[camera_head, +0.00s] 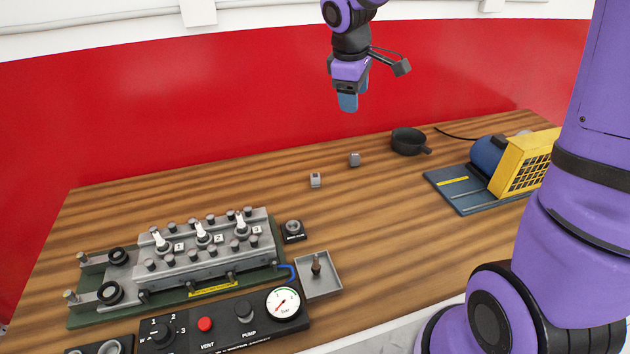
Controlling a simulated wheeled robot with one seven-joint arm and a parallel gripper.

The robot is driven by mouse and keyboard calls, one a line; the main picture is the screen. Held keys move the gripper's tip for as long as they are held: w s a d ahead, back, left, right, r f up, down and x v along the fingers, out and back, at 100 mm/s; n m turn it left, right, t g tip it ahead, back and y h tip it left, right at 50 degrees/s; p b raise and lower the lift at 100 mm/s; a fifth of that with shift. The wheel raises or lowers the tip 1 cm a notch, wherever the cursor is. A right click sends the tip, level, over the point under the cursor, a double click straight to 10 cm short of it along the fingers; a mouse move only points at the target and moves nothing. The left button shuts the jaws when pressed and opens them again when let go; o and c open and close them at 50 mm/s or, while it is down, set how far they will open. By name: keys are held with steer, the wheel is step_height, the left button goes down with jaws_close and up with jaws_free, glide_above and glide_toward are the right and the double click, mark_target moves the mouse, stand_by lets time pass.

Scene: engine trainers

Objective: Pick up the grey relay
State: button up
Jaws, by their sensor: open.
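Either looks like a grey relay; I cannot tell which one the name fits. They stand apart from each other, with nothing touching them. My gripper (348,103), with blue fingers pointing down, is open in the air in front of the red wall. It appears well above the blocks and is apart from both. No object shows between its fingers.
An engine-like trainer (190,250) with a control panel (225,320) fills the left front. A square tray (333,283) holds a small upright part. A black pot (408,141) and a yellow and blue machine (490,170) stand right. Table around the blocks is clear.

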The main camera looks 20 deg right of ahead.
steer(key=w+a+f+n+g, duration=0.1)
steer(key=w+a+f+n, duration=0.15)
steer(key=w+f, duration=0.65)
steer(key=n+y, duration=0.2)
steer(key=n, duration=0.2)
glide_above(315, 175)
steer(key=shift+g, duration=0.4)
step_height(315, 175, down, 14)
steer(key=shift+s+a+f, duration=0.1)
steer(key=shift+a, duration=0.05)
steer(key=f, duration=1)
steer(key=shift+d, duration=0.2)
steer(key=c, duration=1)
